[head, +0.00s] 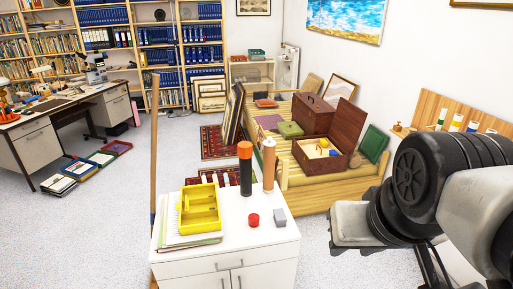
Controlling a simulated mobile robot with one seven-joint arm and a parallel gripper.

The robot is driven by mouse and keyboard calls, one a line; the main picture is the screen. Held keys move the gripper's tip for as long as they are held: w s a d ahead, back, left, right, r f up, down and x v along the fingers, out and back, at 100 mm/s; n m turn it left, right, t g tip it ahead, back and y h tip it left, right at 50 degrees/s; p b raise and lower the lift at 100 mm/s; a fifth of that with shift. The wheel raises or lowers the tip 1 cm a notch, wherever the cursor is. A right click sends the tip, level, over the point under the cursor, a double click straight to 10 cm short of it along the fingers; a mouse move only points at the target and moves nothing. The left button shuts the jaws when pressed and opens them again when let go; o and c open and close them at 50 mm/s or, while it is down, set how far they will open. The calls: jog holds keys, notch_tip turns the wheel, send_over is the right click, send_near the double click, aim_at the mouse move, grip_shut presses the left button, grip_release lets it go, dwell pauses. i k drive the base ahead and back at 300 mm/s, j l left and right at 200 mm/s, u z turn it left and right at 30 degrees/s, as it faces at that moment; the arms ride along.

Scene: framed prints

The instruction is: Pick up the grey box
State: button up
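A small grey box (280,217) sits on the white cabinet top (245,240) near its right edge. A red cylinder-like object (253,220) stands just to its left, apart from it. My arm comes in from the right side of the picture, its dark and grey links well to the right of the grey box. A grey end part of my arm (357,228) is over the floor, apart from the cabinet. I cannot make out the fingers, so whether my gripper is open or shut does not show.
On the cabinet stand a tall black cylinder with an orange top (245,168), a tan cylinder (268,165), and a yellow tray (200,209) on papers. A wooden pole (154,150) rises at the cabinet's left. A wooden platform with open chest (330,150) stands behind.

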aim_at(280, 216)
jog(key=z, duration=1.15)
jog(key=k+u, duration=0.1)
jog(key=u, duration=0.3)
jog(key=k+j+u, duration=0.1)
jog(key=u, duration=0.25)
jog(key=k+j+u, duration=0.1)
jog(key=u, duration=0.3)
jog(key=i, duration=0.65)
jog(key=i+l+u, duration=0.65)
jog(key=i+l, duration=0.15)
jog(key=l, duration=0.3)
jog(key=i+l+u, duration=0.2)
jog(key=l, duration=0.2)
